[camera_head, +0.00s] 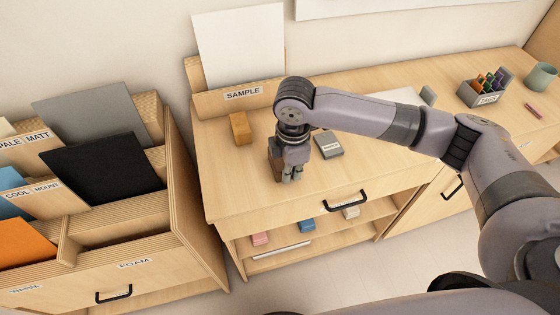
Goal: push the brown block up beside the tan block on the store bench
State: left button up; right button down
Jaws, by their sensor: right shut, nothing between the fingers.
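The tan block (240,128) stands on the wooden store bench (228,180), in front of the SAMPLE holder. The brown block (274,160) stands to its right and nearer to me, with a clear gap between them. My right gripper (292,176) points down right in front of the brown block and hides much of it. Its fingers are shut with nothing between them. I cannot tell whether they touch the block. My left gripper is out of view.
A grey box (328,144) lies just right of the gripper. The SAMPLE holder (243,94) with a white sheet stands behind. A TAGS box (484,92) and a green cup (541,76) are far right. Bins of coloured boards (187,180) stand left. The bench front left is clear.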

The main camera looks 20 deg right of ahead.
aim_at(289, 188)
jog(key=shift+f+b, duration=0.7)
jog(key=shift+f, duration=2.3)
jog(key=shift+w, duration=0.35)
jog(key=shift+w+a+b, duration=0.15)
jog(key=shift+w+b, duration=0.2)
jog(key=shift+w, duration=2.2)
jog(key=shift+w+a+b, duration=0.1)
jog(key=shift+w+b, duration=0.25)
jog(key=shift+w, duration=1)
jog(key=shift+w+a+b, duration=0.1)
jog(key=shift+w+b, duration=0.45)
jog(key=shift+w, duration=0.8)
jog(key=shift+w, duration=0.15)
jog(key=shift+w, duration=0.1)
jog(key=shift+w+f+b, duration=0.1)
jog(key=shift+w+b, duration=0.45)
jog(key=shift+w, duration=0.35)
jog(key=shift+w+a, duration=0.1)
jog(key=shift+w, duration=0.25)
